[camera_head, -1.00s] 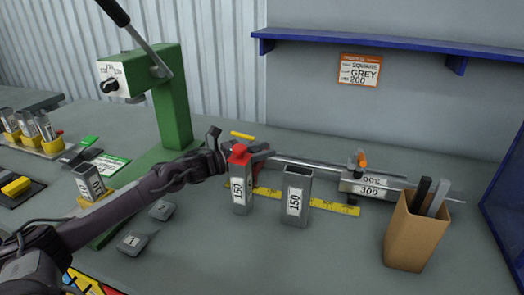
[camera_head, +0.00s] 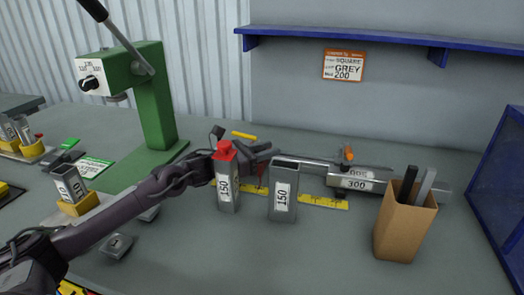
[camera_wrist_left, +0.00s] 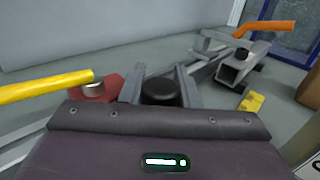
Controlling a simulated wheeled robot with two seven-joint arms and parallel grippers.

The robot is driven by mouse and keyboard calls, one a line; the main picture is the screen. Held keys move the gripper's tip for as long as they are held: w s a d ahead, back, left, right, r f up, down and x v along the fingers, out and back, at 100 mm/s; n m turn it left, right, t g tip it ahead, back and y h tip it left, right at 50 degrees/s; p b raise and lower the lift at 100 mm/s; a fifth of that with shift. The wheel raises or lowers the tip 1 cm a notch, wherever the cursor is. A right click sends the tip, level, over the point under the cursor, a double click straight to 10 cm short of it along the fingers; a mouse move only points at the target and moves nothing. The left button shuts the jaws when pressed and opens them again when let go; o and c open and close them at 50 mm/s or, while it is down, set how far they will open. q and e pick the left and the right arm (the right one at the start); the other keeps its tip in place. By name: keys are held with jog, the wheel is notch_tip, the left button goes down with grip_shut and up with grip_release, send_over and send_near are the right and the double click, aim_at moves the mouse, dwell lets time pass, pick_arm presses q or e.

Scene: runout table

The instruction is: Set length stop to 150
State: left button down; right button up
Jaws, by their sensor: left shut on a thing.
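The length-stop rail (camera_head: 318,164) runs along the back of the table, with a yellow scale (camera_head: 323,202) in front. A grey block (camera_head: 352,179) marked 300, with an orange lever (camera_head: 347,153), sits at its right; the lever also shows in the left wrist view (camera_wrist_left: 264,28). My left gripper (camera_head: 262,152) is at the rail's left part, behind a red-topped post (camera_head: 224,190) marked 150. In the left wrist view its fingers (camera_wrist_left: 160,84) are shut on a black round knob (camera_wrist_left: 160,93). A yellow handle (camera_wrist_left: 45,86) lies left of it. My right gripper is not in view.
An open grey tube (camera_head: 284,195) marked 150 stands in front of the rail. A brown bin (camera_head: 403,230) with bars stands at the right. A green press (camera_head: 155,100) stands at the left. The front middle of the table is clear.

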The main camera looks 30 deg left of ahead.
pick_arm(q)
jog(key=c, duration=1.1)
grip_release()
jog(key=shift+r, duration=0.1)
